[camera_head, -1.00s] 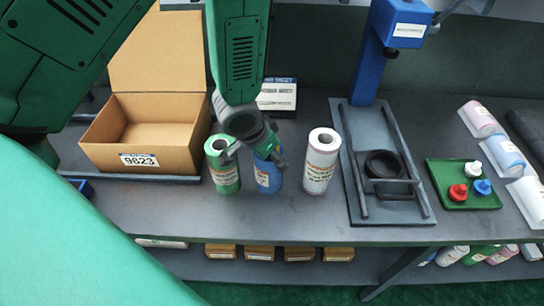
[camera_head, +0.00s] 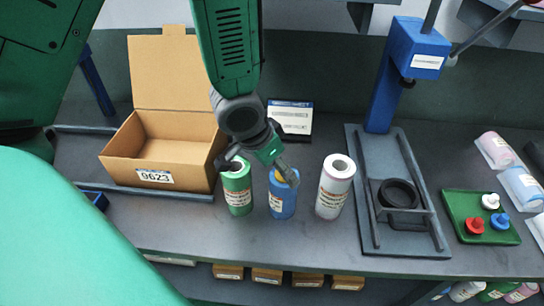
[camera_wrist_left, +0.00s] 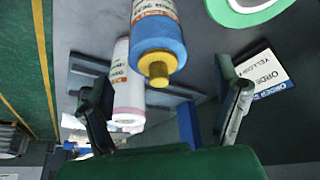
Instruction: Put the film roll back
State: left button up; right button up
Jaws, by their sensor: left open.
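Three film rolls stand upright on the table in the head view: a green one (camera_head: 238,196), a blue one (camera_head: 283,200) and a white one with pink edges (camera_head: 334,188). My left gripper (camera_head: 260,170) is open and empty, just above the green and blue rolls and partly covering their tops. In the left wrist view, the blue roll (camera_wrist_left: 158,35) points its yellow core end between and beyond the open fingers of the left gripper (camera_wrist_left: 165,95). The white roll (camera_wrist_left: 128,92) lies behind the left finger side, the green roll (camera_wrist_left: 250,10) at the top right.
An open cardboard box (camera_head: 155,176) stands left of the rolls. A card (camera_head: 290,118) stands behind them, showing "ORDER" in the wrist view. A blue-post fixture (camera_head: 398,75) with a black ring and a green tray (camera_head: 478,203) of small caps stand to the right.

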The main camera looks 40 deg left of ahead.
pick_arm(q)
jog(key=r, duration=0.2)
jog(key=s+r, duration=0.1)
jog(key=shift+d, duration=0.3)
jog(key=shift+s+a+r, duration=0.25)
jog(key=shift+a, duration=0.1)
pick_arm(e)
jog(key=shift+d+r, duration=0.1)
jog(key=shift+r, duration=0.05)
